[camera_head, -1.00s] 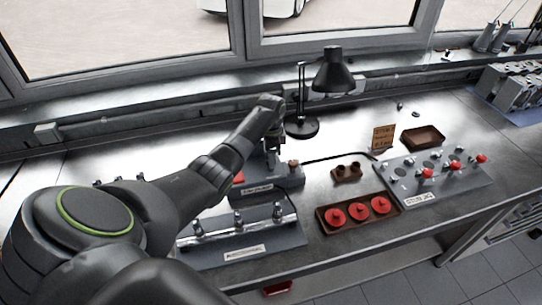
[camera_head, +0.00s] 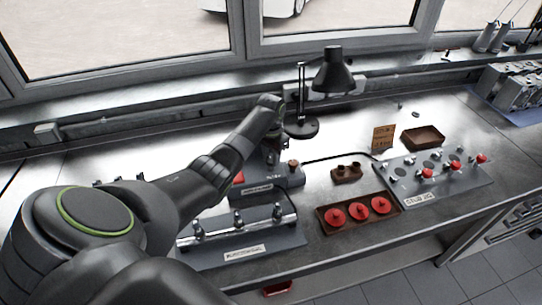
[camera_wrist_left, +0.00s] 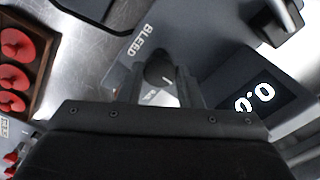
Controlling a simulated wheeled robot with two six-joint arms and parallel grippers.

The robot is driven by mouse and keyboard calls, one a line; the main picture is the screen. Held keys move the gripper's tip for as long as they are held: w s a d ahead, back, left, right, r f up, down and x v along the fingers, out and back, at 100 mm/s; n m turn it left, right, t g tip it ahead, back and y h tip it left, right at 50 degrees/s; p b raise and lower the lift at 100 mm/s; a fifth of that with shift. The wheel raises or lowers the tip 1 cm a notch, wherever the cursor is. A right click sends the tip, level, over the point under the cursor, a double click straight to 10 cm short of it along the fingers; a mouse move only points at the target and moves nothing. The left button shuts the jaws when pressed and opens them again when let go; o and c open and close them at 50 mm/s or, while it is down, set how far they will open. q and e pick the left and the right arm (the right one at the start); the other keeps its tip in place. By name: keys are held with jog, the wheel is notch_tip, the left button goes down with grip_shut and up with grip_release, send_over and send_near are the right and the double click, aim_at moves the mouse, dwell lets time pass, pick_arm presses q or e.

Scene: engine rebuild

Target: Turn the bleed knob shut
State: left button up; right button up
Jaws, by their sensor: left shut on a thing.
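The bleed knob (camera_wrist_left: 158,72) is dark and round with a white line on it, and it shows in the left wrist view beside the word BLEED. My left gripper (camera_wrist_left: 163,88) is shut on it, with a finger on either side. In the head view my left gripper (camera_head: 271,152) points down over the grey unit (camera_head: 268,190) that stands behind the front rail fixture. My wrist and fingers hide the knob there. A lit display (camera_wrist_left: 254,97) on the unit reads 0.0 in the left wrist view. My right gripper is not in view.
A brown tray (camera_head: 347,228) with red discs lies to the right of the unit. A small brown holder (camera_head: 346,174), a grey board with red knobs (camera_head: 440,187) and an empty tray (camera_head: 423,137) are farther right. A black lamp (camera_head: 333,75) stands behind.

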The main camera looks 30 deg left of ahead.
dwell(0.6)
pick_arm(q)
jog(key=o, duration=1)
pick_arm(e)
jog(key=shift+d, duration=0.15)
